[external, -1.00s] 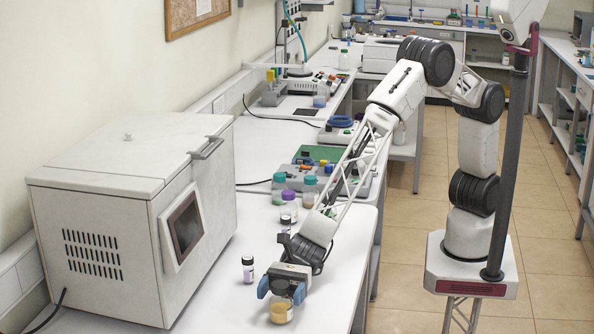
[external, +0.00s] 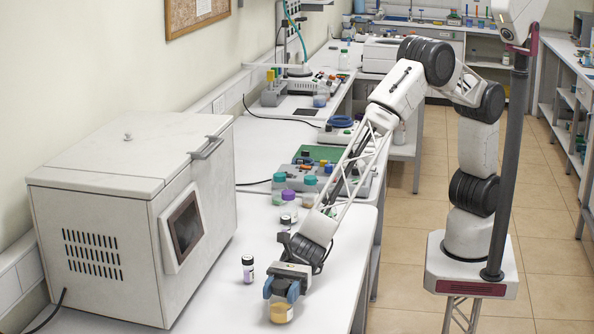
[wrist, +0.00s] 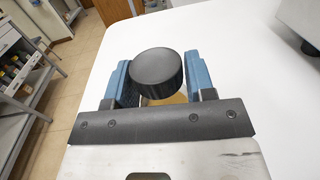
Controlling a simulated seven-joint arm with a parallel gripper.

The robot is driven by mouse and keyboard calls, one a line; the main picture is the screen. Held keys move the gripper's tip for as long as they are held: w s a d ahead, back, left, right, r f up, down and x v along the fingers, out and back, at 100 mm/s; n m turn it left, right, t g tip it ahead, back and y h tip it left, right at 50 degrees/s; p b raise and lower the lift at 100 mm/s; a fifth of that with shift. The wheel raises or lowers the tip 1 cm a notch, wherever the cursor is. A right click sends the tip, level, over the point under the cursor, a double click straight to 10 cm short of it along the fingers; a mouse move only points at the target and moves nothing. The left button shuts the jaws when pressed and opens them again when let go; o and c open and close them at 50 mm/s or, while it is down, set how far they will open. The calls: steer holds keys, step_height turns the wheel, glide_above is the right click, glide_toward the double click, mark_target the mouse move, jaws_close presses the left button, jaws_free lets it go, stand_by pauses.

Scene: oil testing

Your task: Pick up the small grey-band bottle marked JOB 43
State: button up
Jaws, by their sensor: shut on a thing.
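My gripper (external: 281,290) points down at the near end of the white bench, its blue fingers shut on a bottle. This bottle (external: 282,311) holds amber liquid and has a pale label. In the wrist view its round black cap (wrist: 158,70) sits between the two fingers. The bottle looks upright and at bench level; I cannot tell whether it touches the bench. Its band colour and job marking cannot be read. A small dark-capped bottle (external: 248,269) with a pale label stands apart, to the left of my gripper. Its marking is too small to read.
A large white box-shaped machine (external: 120,225) fills the left of the bench. Beyond my gripper stand several bottles, including a purple-capped one (external: 289,204) and a teal-capped one (external: 309,189). Bare bench lies around the held bottle; the bench's right edge is close.

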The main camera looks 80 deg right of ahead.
mark_target(280, 284)
steer(key=shift+r, duration=0.2)
steer(key=c, duration=0.3)
steer(key=shift+r, duration=0.4)
jaws_close()
step_height(280, 284, up, 2)
steer(key=shift+r, duration=0.15)
steer(key=s+d+r, duration=0.1)
steer(key=s+d, duration=0.7)
steer(key=d, duration=0.5)
steer(key=shift+s+d+r, duration=0.2)
steer(key=shift+s+d, duration=0.05)
steer(key=shift+d, duration=0.05)
